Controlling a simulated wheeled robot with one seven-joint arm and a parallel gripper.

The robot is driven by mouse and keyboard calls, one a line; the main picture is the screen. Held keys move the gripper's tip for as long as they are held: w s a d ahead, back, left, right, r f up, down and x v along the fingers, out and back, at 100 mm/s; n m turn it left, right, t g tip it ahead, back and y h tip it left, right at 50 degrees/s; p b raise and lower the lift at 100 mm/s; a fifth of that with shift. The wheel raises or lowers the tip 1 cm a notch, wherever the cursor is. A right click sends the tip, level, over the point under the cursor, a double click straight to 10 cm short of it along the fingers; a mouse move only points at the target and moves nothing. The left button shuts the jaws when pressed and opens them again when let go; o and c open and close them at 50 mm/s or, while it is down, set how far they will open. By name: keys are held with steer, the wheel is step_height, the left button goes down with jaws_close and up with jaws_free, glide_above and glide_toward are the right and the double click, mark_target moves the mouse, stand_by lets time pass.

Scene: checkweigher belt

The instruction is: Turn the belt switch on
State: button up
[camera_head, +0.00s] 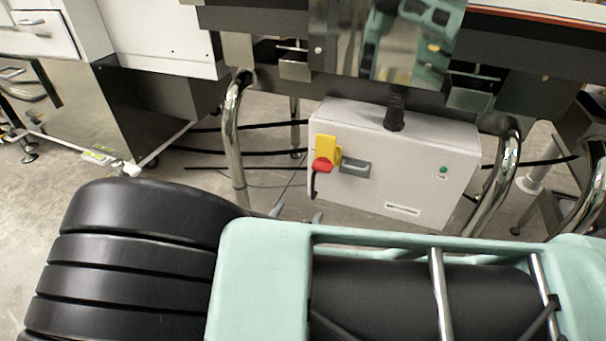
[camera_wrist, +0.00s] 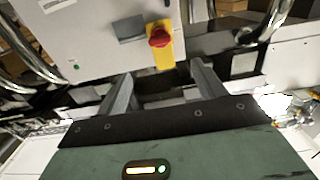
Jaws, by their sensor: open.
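The belt switch is a red knob (camera_head: 323,165) on a yellow plate (camera_head: 327,147), on the left of the front of a pale grey control box (camera_head: 415,160). In the wrist view the red knob (camera_wrist: 159,38) and yellow plate (camera_wrist: 166,58) are upside down, just beyond the fingers. My gripper (camera_wrist: 163,82) is open and empty, its two fingers apart and short of the knob. In the head view only the fingertips (camera_head: 297,214) show, below and left of the box; my arm hides the rest.
A grey handle or latch (camera_head: 355,168) sits beside the switch, and a small green light (camera_head: 443,170) is on the box's right. Chrome bent legs (camera_head: 233,130) and (camera_head: 500,170) flank the box. Black cables run behind it. A white cabinet (camera_head: 160,38) stands at left.

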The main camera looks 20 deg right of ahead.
mark_target(320, 170)
steer(key=b+x, duration=0.4)
steer(key=x, duration=1.3)
steer(key=shift+w+d+r+b, duration=0.1)
steer(key=shift+r+b, duration=0.15)
steer(key=shift+b, duration=0.1)
steer(key=c, duration=1.4)
